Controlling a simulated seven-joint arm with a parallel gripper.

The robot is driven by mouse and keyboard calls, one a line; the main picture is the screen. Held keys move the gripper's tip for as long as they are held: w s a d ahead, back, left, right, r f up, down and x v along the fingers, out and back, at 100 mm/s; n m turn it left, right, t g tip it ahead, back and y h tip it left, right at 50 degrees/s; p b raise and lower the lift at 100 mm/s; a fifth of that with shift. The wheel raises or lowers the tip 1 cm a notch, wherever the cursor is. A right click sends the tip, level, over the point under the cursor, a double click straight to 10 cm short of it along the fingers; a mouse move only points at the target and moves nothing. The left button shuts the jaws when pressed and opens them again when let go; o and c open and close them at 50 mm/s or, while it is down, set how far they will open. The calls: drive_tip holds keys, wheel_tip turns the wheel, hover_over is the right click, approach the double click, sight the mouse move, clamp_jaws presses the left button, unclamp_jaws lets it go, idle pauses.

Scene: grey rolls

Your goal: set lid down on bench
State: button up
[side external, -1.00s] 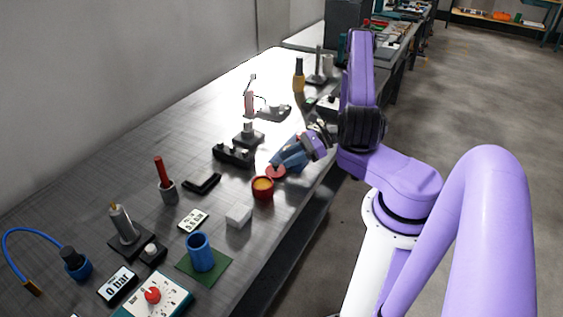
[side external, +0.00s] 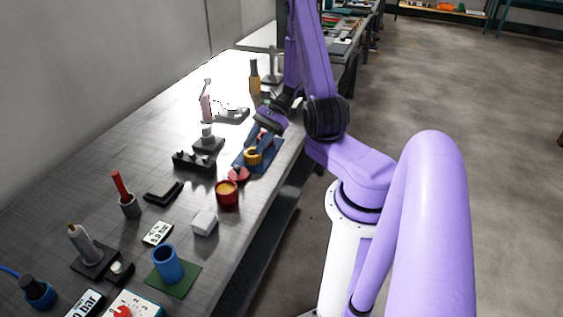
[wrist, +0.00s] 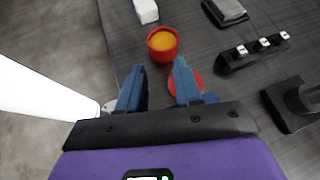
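The red lid (side external: 238,174) lies flat on the bench (side external: 150,130) beside a red pot (side external: 228,192) with yellow-orange contents. My gripper (side external: 258,141) is above and behind the lid, apart from it. In the wrist view its two blue fingers (wrist: 159,66) are spread with nothing between them. The lid also shows in the wrist view (wrist: 198,80), partly hidden behind the right finger. The red pot stands upright and uncovered ahead of the fingers (wrist: 162,43).
A yellow ring-shaped part (side external: 253,156) sits on a blue mat near the gripper. A white block (side external: 204,223) and a blue cup (side external: 167,264) stand nearer the camera. A black block with posts (side external: 193,161) is left of the lid. The bench's front edge is close.

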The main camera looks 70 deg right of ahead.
drive_tip(key=s+a+r+n+g+h, duration=0.2)
drive_tip(key=a+r+n+g+h, duration=0.15)
drive_tip(key=a+n, duration=0.45)
drive_tip(key=s+a+r+n+g+h, duration=0.1)
drive_tip(key=a+r+n+g+h, duration=0.3)
drive_tip(key=a+n, duration=0.35)
drive_tip(key=s+a+r+n+t+h, duration=0.1)
drive_tip(key=s+a+r+n+t, duration=0.1)
drive_tip(key=s+n, duration=0.5)
drive_tip(key=s+a+r+n+t+h, duration=0.2)
drive_tip(key=s+a+r+n, duration=0.3)
drive_tip(key=n, duration=0.5)
drive_tip(key=shift+s+a, duration=0.3)
drive_tip(key=shift+s, duration=0.75)
